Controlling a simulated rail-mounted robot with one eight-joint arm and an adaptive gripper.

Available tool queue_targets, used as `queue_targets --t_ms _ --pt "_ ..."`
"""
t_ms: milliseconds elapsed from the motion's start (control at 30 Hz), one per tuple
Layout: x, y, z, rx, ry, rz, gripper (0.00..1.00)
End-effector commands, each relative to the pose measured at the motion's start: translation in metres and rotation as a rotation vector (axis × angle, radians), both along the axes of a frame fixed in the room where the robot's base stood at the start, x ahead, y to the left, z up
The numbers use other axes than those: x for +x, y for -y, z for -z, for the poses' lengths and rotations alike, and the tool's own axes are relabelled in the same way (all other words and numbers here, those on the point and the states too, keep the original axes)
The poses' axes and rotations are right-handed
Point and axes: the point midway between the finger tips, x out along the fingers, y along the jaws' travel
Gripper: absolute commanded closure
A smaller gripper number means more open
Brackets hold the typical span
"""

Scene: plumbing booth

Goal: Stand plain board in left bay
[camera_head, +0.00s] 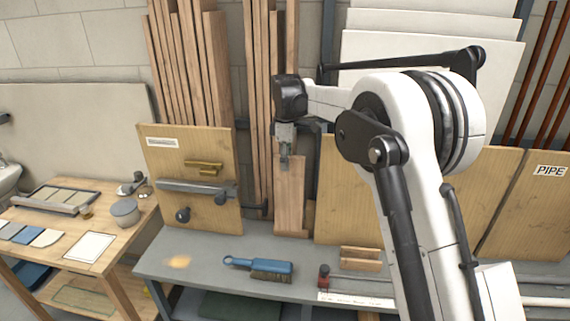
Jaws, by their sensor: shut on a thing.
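A plain light wooden board (290,205) stands upright near the centre, its lower end by the back edge of the grey bench. My gripper (285,158) is at its upper end, pointing down, and appears shut on it. Behind it is a rack of tall timber. Several tall boards (185,60) stand in the left part of the rack, and more tall boards (262,90) stand in the middle part, just behind my gripper. A wooden panel (215,150) with a white label, a metal bar and knobs hides the foot of the left part. I cannot tell whether the board's foot touches anything.
The grey bench (210,255) carries a blue brush (262,268), a small red-and-black tool (323,277) and small wood blocks (360,258). Wooden panels (345,200) stand right of the board. White sheets (430,45) lean behind my arm. A wooden table (120,240) with samples is at left.

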Motion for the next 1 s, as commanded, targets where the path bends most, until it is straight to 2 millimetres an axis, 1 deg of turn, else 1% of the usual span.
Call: queue_targets --t_ms 867,1000 --pt "0.059 0.004 0.001 0.000 0.000 0.000 1.00" --pt "0.058 0.004 0.014 0.000 0.000 0.000 1.00"
